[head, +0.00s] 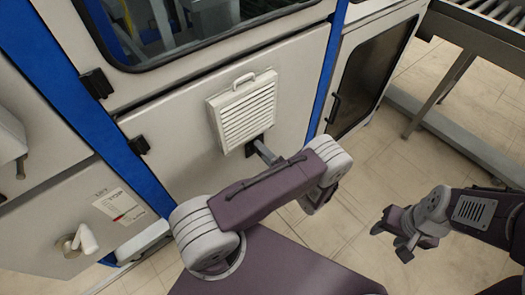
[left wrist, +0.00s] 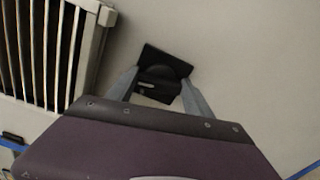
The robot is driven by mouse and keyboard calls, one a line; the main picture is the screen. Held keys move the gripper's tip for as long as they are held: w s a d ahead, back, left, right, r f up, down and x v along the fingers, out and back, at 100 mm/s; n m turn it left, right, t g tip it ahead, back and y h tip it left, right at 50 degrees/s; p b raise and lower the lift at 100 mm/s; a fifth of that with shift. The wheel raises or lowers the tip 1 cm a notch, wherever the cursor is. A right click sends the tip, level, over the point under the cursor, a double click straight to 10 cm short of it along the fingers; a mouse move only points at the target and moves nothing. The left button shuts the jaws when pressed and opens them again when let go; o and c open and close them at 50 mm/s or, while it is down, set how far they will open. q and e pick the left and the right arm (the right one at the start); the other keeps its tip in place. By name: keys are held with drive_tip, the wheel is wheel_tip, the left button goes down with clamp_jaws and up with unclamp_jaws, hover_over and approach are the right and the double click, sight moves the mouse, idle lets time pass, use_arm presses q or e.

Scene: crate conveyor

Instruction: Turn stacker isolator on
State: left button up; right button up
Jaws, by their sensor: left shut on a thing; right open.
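A black rotary switch on a square black plate (head: 251,150) is mounted on the pale cabinet panel, just below the white louvred vent. It also shows in the left wrist view (left wrist: 168,68), with a round black base and a handle bar bearing a small pale mark. My left gripper (head: 262,148) reaches it from the right, with its two grey fingers on either side of the handle in the left wrist view (left wrist: 160,88). It is shut on the handle. The switch's on and off markings cannot be read. My right gripper (head: 391,241) is open and empty above the floor.
The white vent (head: 245,112) juts out just above the switch. A dark-windowed door (head: 370,80) and a roller conveyor (head: 490,25) stand right. Tiled floor lies open around my right gripper.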

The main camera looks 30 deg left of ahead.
use_arm(q)
drive_tip(key=shift+m, duration=1.1)
drive_tip(key=shift+f, duration=0.1)
drive_tip(key=o, duration=1.4)
drive_tip(key=shift+c, duration=0.2)
drive_tip(key=v, duration=0.9)
